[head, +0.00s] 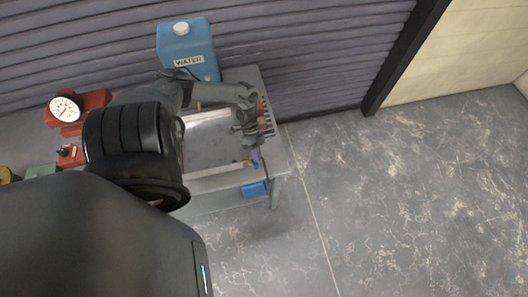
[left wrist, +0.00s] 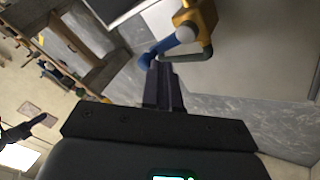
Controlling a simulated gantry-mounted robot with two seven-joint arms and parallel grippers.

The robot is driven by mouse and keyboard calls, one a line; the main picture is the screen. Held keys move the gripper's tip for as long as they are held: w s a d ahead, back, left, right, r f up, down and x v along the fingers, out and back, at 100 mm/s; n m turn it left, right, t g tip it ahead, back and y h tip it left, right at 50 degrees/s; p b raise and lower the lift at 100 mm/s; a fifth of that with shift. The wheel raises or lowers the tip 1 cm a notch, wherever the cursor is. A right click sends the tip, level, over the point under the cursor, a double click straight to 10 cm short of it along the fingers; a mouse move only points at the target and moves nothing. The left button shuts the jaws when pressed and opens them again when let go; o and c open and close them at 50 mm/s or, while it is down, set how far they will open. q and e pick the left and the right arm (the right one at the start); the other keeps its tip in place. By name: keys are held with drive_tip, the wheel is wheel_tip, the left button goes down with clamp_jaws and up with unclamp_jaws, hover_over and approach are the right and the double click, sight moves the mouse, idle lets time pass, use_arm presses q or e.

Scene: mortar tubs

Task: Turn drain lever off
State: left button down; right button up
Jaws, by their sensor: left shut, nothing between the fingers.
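The drain valve (left wrist: 197,17) has a yellow-orange body and shows at the top of the left wrist view. A blue bar, which looks like its lever (left wrist: 166,45), slants down and left from it. A grey-green bent piece (left wrist: 190,56) curves below the body. My right gripper is not in view.
A grey table (head: 275,150) carries a shallow tray (head: 205,145). A blue water canister (head: 189,48) stands behind it, and a red scale with a dial (head: 67,108) at left. A blue container (head: 253,189) is below the front edge. The floor to the right is clear.

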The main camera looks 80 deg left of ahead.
use_arm(q)
drive_tip(key=shift+s+a, duration=0.1)
drive_tip(key=shift+a, duration=0.1)
drive_tip(key=shift+s+a, duration=0.25)
drive_tip(key=shift+a, duration=0.3)
drive_tip(key=shift+a+b, duration=0.1)
drive_tip(key=shift+b, duration=0.25)
drive_tip(key=shift+w+a+f, duration=0.1)
drive_tip(key=shift+w+a, duration=0.05)
drive_tip(key=a, duration=0.1)
drive_tip(key=w+a+b, duration=0.2)
drive_tip(key=shift+a+r, duration=0.2)
drive_tip(key=shift+r, duration=0.05)
drive_tip(key=v, duration=0.9)
drive_tip(key=shift+s+r, duration=0.2)
drive_tip(key=shift+r, duration=0.2)
